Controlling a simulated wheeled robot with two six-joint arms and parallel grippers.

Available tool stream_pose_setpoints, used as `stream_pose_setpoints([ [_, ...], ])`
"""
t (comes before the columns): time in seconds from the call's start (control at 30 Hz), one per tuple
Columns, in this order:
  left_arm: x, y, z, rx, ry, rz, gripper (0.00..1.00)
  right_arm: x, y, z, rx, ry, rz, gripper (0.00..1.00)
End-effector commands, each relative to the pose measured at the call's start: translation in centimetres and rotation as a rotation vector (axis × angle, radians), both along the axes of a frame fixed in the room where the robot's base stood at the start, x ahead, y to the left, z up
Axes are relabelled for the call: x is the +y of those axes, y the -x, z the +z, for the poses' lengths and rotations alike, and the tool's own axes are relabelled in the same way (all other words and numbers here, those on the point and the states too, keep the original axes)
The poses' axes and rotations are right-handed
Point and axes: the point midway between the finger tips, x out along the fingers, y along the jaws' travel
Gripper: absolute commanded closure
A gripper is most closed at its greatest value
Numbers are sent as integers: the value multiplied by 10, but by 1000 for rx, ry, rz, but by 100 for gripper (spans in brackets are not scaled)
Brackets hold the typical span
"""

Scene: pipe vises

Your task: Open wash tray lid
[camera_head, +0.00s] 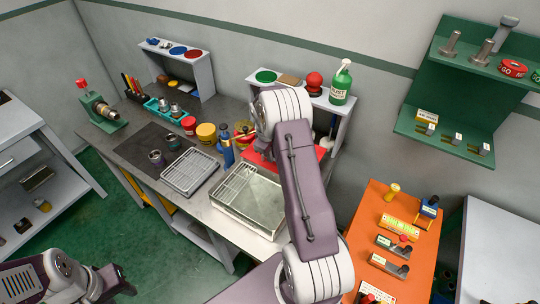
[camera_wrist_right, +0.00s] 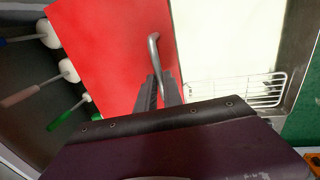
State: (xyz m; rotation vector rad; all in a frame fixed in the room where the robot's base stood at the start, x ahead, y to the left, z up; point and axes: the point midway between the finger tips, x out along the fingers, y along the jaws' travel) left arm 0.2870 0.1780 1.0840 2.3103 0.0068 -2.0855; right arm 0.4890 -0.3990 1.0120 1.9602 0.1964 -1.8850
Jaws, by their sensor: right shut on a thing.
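The wash tray (camera_head: 222,213) is a shallow metal tray on the grey bench, with its inside and wire rack (camera_head: 250,192) showing. Its red lid (camera_head: 257,158) stands raised at the tray's back side, partly hidden behind my right arm. In the right wrist view the red lid (camera_wrist_right: 105,60) carries a bent metal handle (camera_wrist_right: 153,45). My right gripper (camera_wrist_right: 158,88) is shut on this handle. The wire rack also shows at the right of that view (camera_wrist_right: 245,90). My left gripper (camera_head: 118,284) is low at the left, away from the bench; its jaw opening is unclear.
A second wire-topped tray (camera_head: 189,172) lies left of the wash tray. Yellow and red tins (camera_head: 206,133) and a blue bottle (camera_head: 226,146) stand behind. Brushes (camera_wrist_right: 68,70) hang beside the lid. An orange table (camera_head: 385,275) is at the right.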

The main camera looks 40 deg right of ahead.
Motion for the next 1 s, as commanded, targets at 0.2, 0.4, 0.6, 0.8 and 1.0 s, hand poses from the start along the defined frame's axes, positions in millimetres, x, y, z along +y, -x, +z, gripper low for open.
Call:
stream_pose_setpoints([
  [0.2,0,0,0,0,0,0,64,0,0,1,1,1,0,100],
  [0.4,0,0,0,0,0,0,64,0,0,1,1,0,0,67],
  [0.6,0,0,0,0,0,0,64,0,0,1,0,0,0,67],
  [0.8,0,0,-10,0,0,0,64,6,2,33,-5,2,1,67],
  [1.0,0,0,-16,0,0,0,64,14,6,74,-3,2,0,67],
])
